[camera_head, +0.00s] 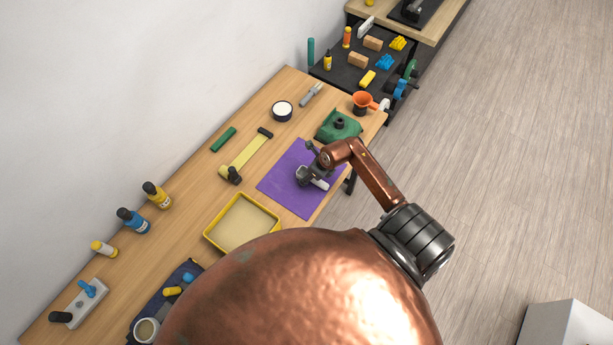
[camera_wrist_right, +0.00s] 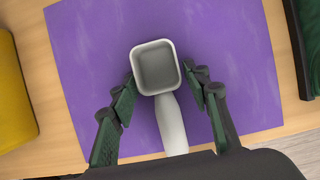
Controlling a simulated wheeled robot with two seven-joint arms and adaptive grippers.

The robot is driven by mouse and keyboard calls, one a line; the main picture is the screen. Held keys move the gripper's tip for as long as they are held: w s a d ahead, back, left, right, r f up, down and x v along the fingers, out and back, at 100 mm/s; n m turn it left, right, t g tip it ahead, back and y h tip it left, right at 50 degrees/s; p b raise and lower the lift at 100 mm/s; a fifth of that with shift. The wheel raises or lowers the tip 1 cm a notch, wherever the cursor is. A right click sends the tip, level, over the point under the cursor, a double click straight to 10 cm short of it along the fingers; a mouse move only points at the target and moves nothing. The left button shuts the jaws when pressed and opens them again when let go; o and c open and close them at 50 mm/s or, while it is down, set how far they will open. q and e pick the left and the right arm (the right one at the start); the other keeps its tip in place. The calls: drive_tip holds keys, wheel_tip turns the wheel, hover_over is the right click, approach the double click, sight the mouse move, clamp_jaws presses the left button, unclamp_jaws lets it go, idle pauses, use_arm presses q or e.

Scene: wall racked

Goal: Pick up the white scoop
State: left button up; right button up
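The white scoop (camera_wrist_right: 171,124) lies on a purple mat (camera_wrist_right: 225,40), its square grey-lined cup toward the top of the right wrist view and its handle pointing down toward my gripper. In the head view the scoop (camera_head: 320,183) shows only partly beside my gripper. My right gripper (camera_wrist_right: 160,90) is open, with one finger on each side of the scoop; gaps show between the fingers and the scoop. In the head view my right gripper (camera_head: 307,172) is over the mat. My left gripper does not show.
A yellow-rimmed tray (camera_head: 210,236) stands left of the mat. A green object (camera_head: 335,128) and an orange funnel (camera_head: 363,100) are behind it. A yellow-handled tool (camera_head: 243,157) and a round white-topped container (camera_head: 282,111) lie toward the wall.

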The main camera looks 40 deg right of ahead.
drive_tip(key=c, duration=0.9)
drive_tip(key=shift+c, duration=0.2)
drive_tip(key=shift+r, duration=0.1)
